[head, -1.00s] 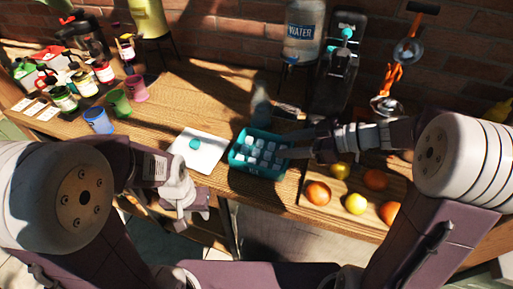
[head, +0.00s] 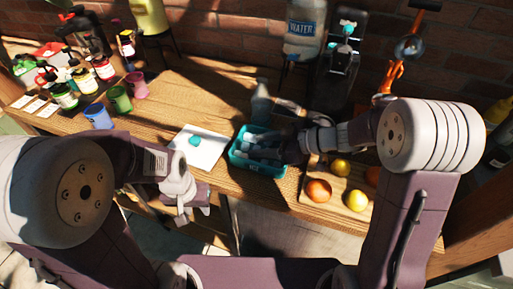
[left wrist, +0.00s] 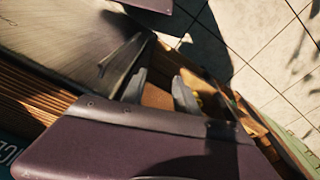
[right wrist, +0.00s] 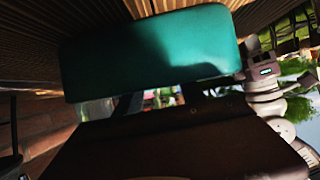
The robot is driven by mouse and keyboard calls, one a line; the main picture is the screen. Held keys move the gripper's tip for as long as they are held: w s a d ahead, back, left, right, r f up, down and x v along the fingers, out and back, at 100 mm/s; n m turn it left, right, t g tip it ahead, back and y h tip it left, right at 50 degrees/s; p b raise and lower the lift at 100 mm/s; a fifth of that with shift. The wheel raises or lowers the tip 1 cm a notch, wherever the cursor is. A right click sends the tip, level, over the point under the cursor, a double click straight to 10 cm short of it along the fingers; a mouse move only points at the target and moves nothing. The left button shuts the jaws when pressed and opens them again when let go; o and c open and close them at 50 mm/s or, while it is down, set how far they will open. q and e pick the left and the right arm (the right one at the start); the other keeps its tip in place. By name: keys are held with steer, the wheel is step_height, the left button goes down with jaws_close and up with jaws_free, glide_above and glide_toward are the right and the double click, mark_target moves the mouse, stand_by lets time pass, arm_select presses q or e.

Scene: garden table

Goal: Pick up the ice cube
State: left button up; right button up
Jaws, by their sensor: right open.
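The teal ice tray (head: 240,163) stands on the wooden table in the middle of the head view. My right gripper (head: 262,148) is open and reaches over the tray from the right. It covers most of the tray's inside, so individual ice cubes cannot be made out now. In the right wrist view a teal wall of the tray (right wrist: 150,50) fills the upper middle, close to the fingers; the fingertips are partly hidden. My left gripper (head: 190,200) hangs off the table's front edge, away from the tray. In the left wrist view its fingers (left wrist: 160,92) are apart and empty.
A white board (head: 212,150) with a teal item (head: 195,141) lies left of the tray. A fruit board (head: 352,208) with oranges and lemons is at the right. A bottle (head: 261,103) stands behind the tray. Cups (head: 98,116) and bottles stand at the left.

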steer(key=shift+s+a+f, duration=0.1)
steer(key=shift+s+f, duration=0.15)
steer(key=shift+f, duration=0.45)
steer(key=shift+c, duration=0.6)
jaws_close()
steer(key=shift+w, duration=0.1)
step_height(320, 180, up, 5)
steer(key=shift+w+f, duration=0.15)
steer(key=shift+f, duration=0.05)
steer(key=s+a+r+b, duration=0.1)
steer(key=s+a+r, duration=0.2)
steer(key=s+r, duration=0.3)
steer(key=s, duration=0.5)
steer(key=shift+a+r, duration=0.4)
